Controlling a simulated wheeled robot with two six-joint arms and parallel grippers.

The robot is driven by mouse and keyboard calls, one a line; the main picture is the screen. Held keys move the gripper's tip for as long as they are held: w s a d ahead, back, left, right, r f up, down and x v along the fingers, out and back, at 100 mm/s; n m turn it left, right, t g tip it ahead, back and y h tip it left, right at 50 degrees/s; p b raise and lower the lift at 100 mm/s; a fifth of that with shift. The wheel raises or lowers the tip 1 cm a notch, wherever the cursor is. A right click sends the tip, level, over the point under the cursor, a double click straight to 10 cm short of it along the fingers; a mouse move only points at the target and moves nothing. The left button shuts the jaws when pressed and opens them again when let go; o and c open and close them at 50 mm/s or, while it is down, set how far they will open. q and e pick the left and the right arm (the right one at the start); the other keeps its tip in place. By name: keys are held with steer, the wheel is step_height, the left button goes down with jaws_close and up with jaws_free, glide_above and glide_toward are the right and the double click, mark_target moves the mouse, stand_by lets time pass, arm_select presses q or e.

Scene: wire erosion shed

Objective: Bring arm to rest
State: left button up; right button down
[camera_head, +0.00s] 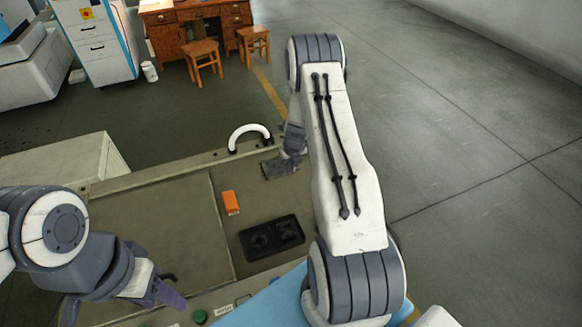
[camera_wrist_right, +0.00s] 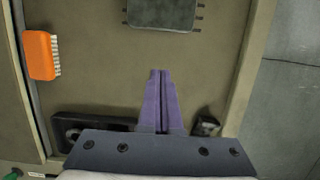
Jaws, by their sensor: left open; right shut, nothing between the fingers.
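My left gripper (camera_head: 168,294) is low at the left in the head view, open, with a purple finger showing near the bench's front edge. My right arm reaches across the bench in the head view, and its upper link hides most of the right gripper. In the right wrist view, the right gripper (camera_wrist_right: 160,75) points over the bare bench surface with its two purple fingers shut together and nothing between them.
On the bench (camera_head: 160,222) lie an orange brush (camera_head: 231,202), a black tray with round recesses (camera_head: 272,238) and a dark plate with pins (camera_wrist_right: 160,12). A white handle (camera_head: 250,133) stands at the far edge. A green button (camera_head: 200,316) is at the front.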

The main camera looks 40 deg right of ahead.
steer(key=s+a+r+n+y+b, duration=0.15)
steer(key=a+r+n, duration=0.25)
steer(key=a+n, duration=0.4)
steer(key=s+a+r+n+g+b, duration=0.1)
steer(key=s+a+r+n+b, duration=0.2)
steer(key=a+r+n, duration=0.55)
steer(key=s+a+r+n+y+b, duration=0.15)
steer(key=a+n, duration=0.35)
steer(key=a, duration=0.6)
steer(key=s+a+n+g+b, duration=0.1)
steer(key=s+a+n+b, duration=0.2)
steer(key=s+n, duration=0.9)
steer(key=s+a+r+n+h+b, duration=0.1)
steer(key=s+a+n+b, duration=0.2)
steer(key=s+n, duration=0.9)
steer(key=shift+s+a+r+g, duration=0.35)
steer(key=shift+s+a, duration=0.2)
steer(key=shift+a, duration=0.5)
